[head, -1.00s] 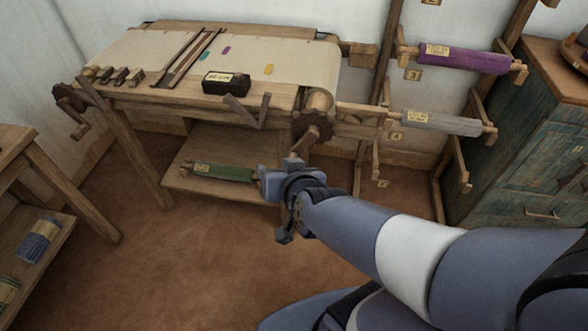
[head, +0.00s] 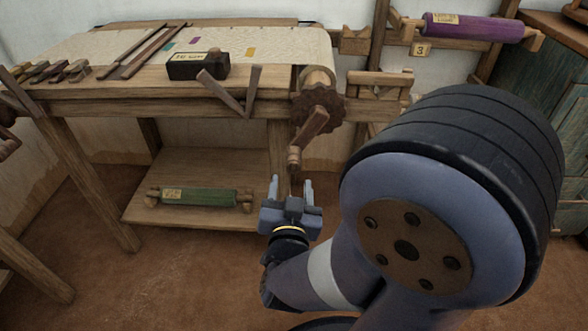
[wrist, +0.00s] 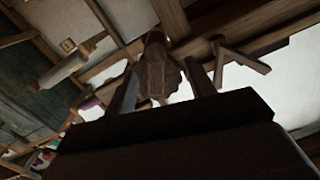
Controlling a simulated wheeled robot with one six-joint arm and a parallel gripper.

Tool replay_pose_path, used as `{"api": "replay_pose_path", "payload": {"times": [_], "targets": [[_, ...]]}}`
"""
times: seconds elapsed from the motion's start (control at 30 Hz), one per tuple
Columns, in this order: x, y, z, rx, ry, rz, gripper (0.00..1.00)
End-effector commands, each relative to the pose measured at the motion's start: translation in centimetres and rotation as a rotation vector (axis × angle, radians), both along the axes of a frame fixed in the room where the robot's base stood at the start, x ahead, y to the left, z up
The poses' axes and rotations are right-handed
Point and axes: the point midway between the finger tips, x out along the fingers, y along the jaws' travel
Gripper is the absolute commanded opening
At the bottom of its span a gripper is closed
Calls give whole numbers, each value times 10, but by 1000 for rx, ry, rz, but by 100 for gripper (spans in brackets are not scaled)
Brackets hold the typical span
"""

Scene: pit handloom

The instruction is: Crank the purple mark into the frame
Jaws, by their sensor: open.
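The purple mark (head: 193,40) is a small patch on the pale cloth (head: 290,45) on top of the loom. A teal mark (head: 170,46) lies to its left and a yellow mark (head: 251,52) to its right. The crank (head: 313,125) slants down and left from a toothed wooden wheel (head: 320,103) at the cloth roller's end, and its handle (head: 294,157) is lowest. My gripper (head: 291,183) is open and empty, fingers up, just below the handle in the picture. In the wrist view, dark wood of the wheel and crank (wrist: 155,72) shows between the fingers.
A black labelled box (head: 198,66) and a V-shaped wooden piece (head: 240,100) sit at the loom's front edge. A green roll (head: 198,196) lies on the lower shelf (head: 150,217). A purple roll (head: 475,27) hangs on the rack at right. The floor in front is clear.

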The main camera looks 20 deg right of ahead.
Motion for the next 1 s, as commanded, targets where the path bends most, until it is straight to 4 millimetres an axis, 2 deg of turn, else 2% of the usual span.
{"api": "replay_pose_path", "payload": {"times": [0.03, 0.2, 0.37, 0.8, 1.0], "targets": [[-1, 0, -8, -8, -9, -7, 52], [0, -3, -8, -18, -22, -24, 52], [11, -7, -8, -17, -22, -27, 52], [73, -28, -9, -17, -23, -27, 52], [95, -34, -8, -18, -22, -24, 52]]}}
